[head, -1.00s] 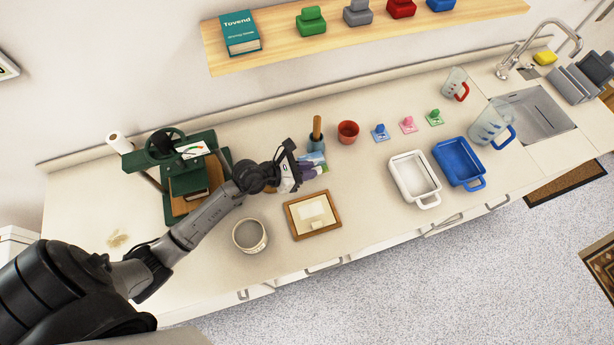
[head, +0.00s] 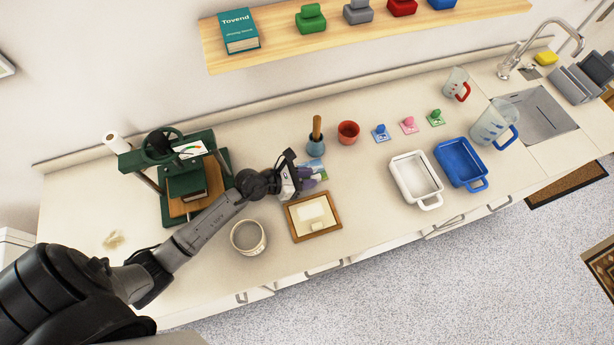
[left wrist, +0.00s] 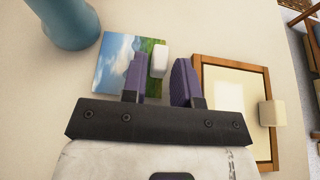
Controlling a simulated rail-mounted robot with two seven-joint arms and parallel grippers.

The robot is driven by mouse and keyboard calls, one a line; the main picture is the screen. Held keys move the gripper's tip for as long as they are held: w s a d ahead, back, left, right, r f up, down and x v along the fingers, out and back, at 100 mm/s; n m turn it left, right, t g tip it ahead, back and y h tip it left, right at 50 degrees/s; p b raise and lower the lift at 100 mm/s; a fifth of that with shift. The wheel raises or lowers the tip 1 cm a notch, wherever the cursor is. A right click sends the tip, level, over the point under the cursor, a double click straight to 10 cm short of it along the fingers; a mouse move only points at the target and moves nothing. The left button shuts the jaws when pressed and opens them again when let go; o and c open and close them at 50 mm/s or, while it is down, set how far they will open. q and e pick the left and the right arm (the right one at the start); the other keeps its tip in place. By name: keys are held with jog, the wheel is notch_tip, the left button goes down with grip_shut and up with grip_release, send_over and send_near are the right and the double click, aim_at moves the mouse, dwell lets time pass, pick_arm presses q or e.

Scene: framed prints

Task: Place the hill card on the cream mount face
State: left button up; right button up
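The hill card (left wrist: 118,62), with blue sky, clouds and green grass, lies on the counter. A small white block (left wrist: 158,60) shows at its right part. It also shows in the head view (head: 322,174), partly hidden by my gripper. My left gripper (left wrist: 162,68) is open over the card, its purple fingers on either side of the white block, nearer the left finger; I cannot tell whether they touch it. In the head view the gripper (head: 306,178) is just behind the wooden frame. The frame's cream mount face (left wrist: 235,85) has a paler middle panel. My right gripper is not in view.
A cream block (left wrist: 272,112) sits at the frame's right edge. A round pale tub (head: 249,237) stands left of the frame, a blue pot (head: 316,148) behind the card, and a green press (head: 185,180) at left. White (head: 429,203) and blue trays (head: 478,184) stand at right.

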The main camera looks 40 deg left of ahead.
pick_arm(q)
jog(key=shift+o, duration=1.2)
jog(key=shift+r, duration=0.15)
jog(key=v, duration=1.1)
jog(key=shift+p, duration=0.3)
jog(key=o, duration=0.3)
jog(key=shift+s+a+r, duration=0.1)
jog(key=shift+s+a, duration=0.15)
jog(key=shift+s, duration=0.1)
jog(key=o, duration=0.8)
jog(key=shift+r, duration=0.1)
